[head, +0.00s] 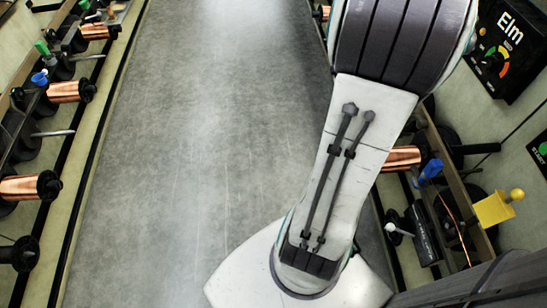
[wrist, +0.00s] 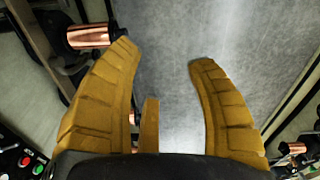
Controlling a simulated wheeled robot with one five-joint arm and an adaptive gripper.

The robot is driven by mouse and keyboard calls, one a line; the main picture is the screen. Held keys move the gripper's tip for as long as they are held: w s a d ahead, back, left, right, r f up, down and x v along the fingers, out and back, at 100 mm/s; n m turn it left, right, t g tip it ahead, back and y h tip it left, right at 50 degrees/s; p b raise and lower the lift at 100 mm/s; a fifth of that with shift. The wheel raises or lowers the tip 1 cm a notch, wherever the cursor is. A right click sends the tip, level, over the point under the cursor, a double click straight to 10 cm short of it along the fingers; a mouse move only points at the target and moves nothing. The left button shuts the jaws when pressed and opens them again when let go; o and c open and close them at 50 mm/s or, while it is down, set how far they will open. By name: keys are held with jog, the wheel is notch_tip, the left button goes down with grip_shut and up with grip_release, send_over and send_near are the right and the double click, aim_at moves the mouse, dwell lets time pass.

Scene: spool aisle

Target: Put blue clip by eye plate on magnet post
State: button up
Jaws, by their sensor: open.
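A blue clip (head: 429,171) stands on the right-hand rack in the head view, to the right of my arm. Another blue clip (head: 40,78) sits on the left-hand rack by a copper spool. I cannot tell which one is by an eye plate, and I cannot make out the eye plate or the magnet post. The gripper is apart from both blue clips. My arm hides part of the right-hand rack.
The grey aisle floor (head: 170,170) is clear between the racks. Copper spools (head: 69,91) and rods line the left side. A yellow block (head: 493,208) with a knob and a black "Elm" dial panel (head: 500,45) are at right. A copper spool (wrist: 88,37) is near the left finger.

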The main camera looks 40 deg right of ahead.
jog(key=w+a+r+n+t, duration=0.1)
jog(key=w+a, duration=0.2)
jog(key=a, duration=0.5)
jog(key=w+a+r+n, duration=0.1)
jog(key=w+a, duration=0.1)
jog(key=a, duration=0.6)
jog(key=s+a+f+n+t, duration=0.1)
jog(key=s+a+n, duration=0.1)
jog(key=a, duration=0.9)
jog(key=shift+s+a+f+y, duration=0.25)
jog(key=shift+s+a+y, duration=0.1)
jog(key=shift+s, duration=0.4)
